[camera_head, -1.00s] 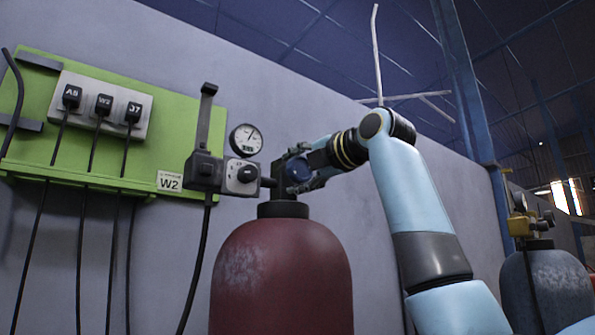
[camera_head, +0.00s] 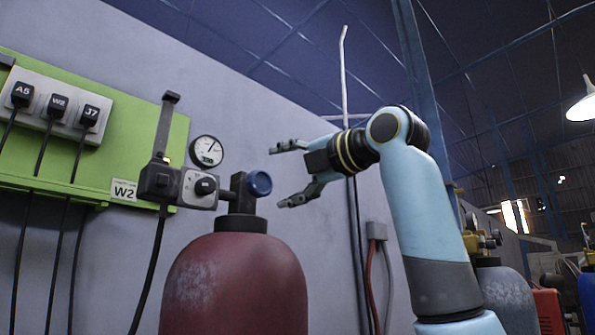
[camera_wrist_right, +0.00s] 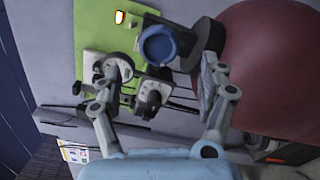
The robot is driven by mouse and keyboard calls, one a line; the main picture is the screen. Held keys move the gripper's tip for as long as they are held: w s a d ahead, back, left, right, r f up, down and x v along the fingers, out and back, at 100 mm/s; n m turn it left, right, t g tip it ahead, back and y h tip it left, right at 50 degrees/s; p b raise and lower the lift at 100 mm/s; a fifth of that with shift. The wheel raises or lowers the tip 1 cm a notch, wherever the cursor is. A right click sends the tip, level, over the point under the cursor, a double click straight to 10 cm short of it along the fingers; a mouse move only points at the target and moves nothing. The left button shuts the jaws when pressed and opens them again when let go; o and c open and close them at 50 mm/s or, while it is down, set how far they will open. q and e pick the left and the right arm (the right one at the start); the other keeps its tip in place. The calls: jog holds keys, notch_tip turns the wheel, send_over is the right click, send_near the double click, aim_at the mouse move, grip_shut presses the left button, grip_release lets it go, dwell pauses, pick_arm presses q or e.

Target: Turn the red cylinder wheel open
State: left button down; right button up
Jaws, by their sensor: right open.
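The red cylinder (camera_head: 235,285) stands upright by the wall, with worn pale patches on its side. Its valve carries a blue round wheel (camera_head: 259,183) on the right side. My right gripper (camera_head: 279,174) is open and empty, just right of the wheel, its two fingers spread one above the other and apart from it. In the right wrist view the blue wheel (camera_wrist_right: 158,45) shows beyond and between the open fingers, with the red cylinder (camera_wrist_right: 275,65) at the right. Whether the wheel has turned cannot be told. My left gripper is not in view.
A regulator block (camera_head: 178,185) and a round gauge (camera_head: 206,151) sit left of the wheel. A green panel (camera_head: 135,140) with labelled plugs and hanging cables is on the wall. A grey cylinder (camera_head: 505,295) stands at the right.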

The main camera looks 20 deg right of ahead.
jog(key=shift+v, duration=1.65)
